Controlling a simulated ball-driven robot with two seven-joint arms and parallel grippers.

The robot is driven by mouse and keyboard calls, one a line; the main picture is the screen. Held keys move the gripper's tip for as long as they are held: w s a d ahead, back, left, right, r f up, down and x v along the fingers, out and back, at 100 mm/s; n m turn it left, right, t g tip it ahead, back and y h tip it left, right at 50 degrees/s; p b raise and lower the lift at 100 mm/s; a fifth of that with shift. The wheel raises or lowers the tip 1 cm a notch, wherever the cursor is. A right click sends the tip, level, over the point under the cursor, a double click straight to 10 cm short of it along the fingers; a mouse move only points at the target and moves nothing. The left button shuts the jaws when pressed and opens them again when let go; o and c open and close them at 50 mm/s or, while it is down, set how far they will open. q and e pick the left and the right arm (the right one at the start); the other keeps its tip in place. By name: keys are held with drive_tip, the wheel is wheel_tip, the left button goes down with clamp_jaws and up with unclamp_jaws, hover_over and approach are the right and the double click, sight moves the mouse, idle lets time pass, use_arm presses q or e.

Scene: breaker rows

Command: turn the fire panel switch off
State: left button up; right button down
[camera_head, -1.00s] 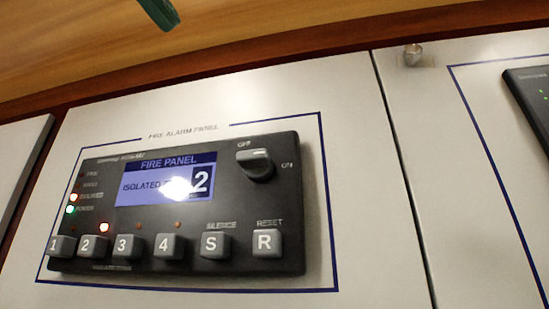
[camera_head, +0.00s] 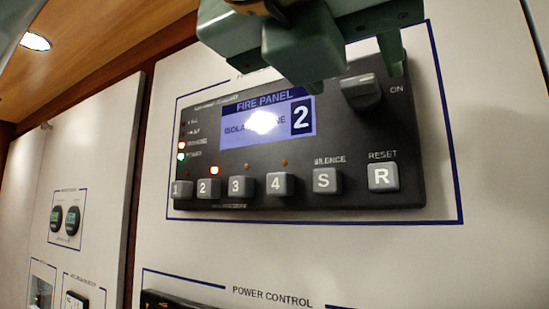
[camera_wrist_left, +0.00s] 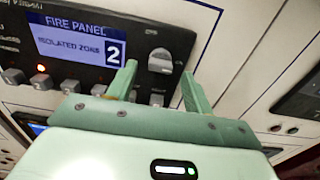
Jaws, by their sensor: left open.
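The fire panel (camera_head: 250,160) is a dark box on a white cabinet front, with a lit screen reading FIRE PANEL and a big 2. Its rotary switch (camera_head: 362,94) is a dark grey knob with a pale bar, at the panel's upper right; the bar looks roughly level, towards the ON label. OFF is hidden behind my gripper. In the left wrist view the switch (camera_wrist_left: 160,62) shows between the two fingers. My left gripper (camera_head: 354,80) is open, its green fingers on either side of the switch. Contact cannot be told. My right gripper is not in view.
Buttons 1 to 4, S (camera_head: 323,180) and R (camera_head: 383,177) line the panel's lower edge. A POWER CONTROL section (camera_head: 270,296) lies below. Another cabinet (camera_head: 90,180) with small round gauges stands to the left. A wooden ceiling (camera_head: 100,40) is above.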

use_arm(q)
drive_tip(key=shift+x, duration=1.2)
drive_tip(key=shift+s, duration=0.15)
drive_tip(key=shift+c, duration=0.9)
drive_tip(key=shift+a, duration=0.1)
drive_tip(key=c, duration=0.8)
